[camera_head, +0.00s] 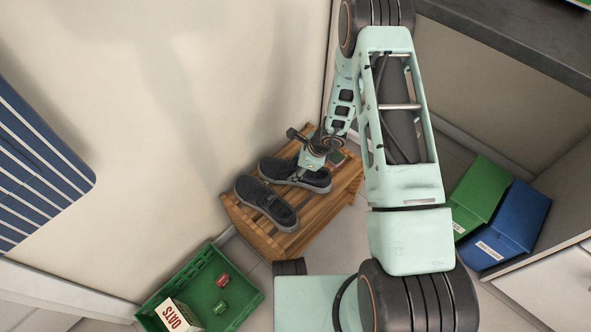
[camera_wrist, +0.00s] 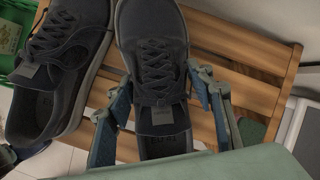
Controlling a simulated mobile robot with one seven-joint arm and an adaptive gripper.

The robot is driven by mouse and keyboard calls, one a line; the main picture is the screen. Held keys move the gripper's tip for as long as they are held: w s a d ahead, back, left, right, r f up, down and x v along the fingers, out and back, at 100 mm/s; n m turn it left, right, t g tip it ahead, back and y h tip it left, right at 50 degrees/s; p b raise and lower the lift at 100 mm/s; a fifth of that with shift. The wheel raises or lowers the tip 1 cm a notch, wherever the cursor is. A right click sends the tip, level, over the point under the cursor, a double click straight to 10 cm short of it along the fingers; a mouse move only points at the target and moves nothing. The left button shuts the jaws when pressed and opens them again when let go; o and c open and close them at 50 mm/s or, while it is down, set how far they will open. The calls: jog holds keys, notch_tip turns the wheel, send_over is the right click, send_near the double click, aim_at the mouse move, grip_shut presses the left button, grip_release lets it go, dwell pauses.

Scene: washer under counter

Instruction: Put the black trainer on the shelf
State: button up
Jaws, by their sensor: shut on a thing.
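The slatted wooden shelf (camera_head: 318,208) stands against the wall; its slats also show in the wrist view (camera_wrist: 265,98). One black trainer (camera_head: 318,181) is at the shelf's middle, and my gripper (camera_head: 298,176) is shut on it. In the wrist view my gripper's fingers (camera_wrist: 162,108) are on either side of this trainer (camera_wrist: 158,22), near its heel opening. It appears level, at or just above the slats; I cannot tell if it touches them. A second dark trainer (camera_head: 266,202) lies beside it at the left, also in the wrist view (camera_wrist: 60,75).
A green crate (camera_head: 178,287) with an oats box (camera_head: 178,316) and small items stands on the floor at lower left. Green (camera_head: 480,195) and blue (camera_head: 512,222) boxes are at right. A dark green item (camera_head: 338,157) lies on the shelf's right end.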

jog(key=shift+f, duration=0.55)
jog(key=shift+f, duration=0.15)
jog(key=o, duration=1.4)
jog(key=p+v, duration=0.3)
jog(key=v, duration=0.9)
jog(key=shift+s, duration=0.1)
